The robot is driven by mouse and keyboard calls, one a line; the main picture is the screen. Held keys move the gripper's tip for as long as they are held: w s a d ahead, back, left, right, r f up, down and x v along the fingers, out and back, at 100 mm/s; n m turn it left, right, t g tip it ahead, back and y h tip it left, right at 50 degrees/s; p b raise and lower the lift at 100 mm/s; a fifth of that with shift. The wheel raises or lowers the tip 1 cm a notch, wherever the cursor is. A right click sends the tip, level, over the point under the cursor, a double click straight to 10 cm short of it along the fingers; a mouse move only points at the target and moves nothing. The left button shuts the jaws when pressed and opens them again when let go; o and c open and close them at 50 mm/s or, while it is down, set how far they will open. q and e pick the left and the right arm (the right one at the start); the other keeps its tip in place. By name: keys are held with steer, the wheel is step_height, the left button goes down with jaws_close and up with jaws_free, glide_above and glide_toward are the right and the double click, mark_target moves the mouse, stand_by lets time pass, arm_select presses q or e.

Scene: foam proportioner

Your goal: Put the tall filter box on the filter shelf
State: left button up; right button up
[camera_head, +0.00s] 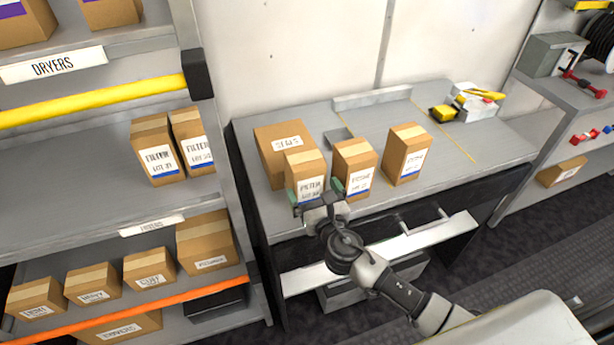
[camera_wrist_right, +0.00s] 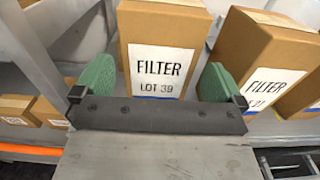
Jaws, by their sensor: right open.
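Three brown filter boxes with white and blue labels stand upright on the grey worktable (camera_head: 470,150): a left one (camera_head: 306,162), a middle one (camera_head: 355,160) and a right one (camera_head: 409,150). I cannot tell which is tallest. My right gripper (camera_head: 315,194) is open at the front of the left box. In the right wrist view that box (camera_wrist_right: 165,28) reads FILTER LOT 39 and stands ahead of the green fingers (camera_wrist_right: 158,82), roughly centred between them. The filter shelf (camera_head: 60,195), at left, holds two filter boxes (camera_head: 158,148) (camera_head: 192,140). My left gripper is not in view.
A wider carton (camera_head: 272,150) stands behind the left box. Yellow tools (camera_head: 460,105) lie at the table's back right. The shelf has free room left of its boxes. A yellow bar (camera_head: 90,102) runs above it, and a post stands between shelf and table.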

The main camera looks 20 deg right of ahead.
steer(key=shift+w+a+r+p, duration=0.1)
steer(key=shift+w+p, duration=0.1)
steer(key=shift+w, duration=1.4)
steer(key=shift+w+a+p, duration=0.1)
steer(key=shift+w+p, duration=0.05)
steer(key=shift+w, duration=1.4)
steer(key=c, duration=0.9)
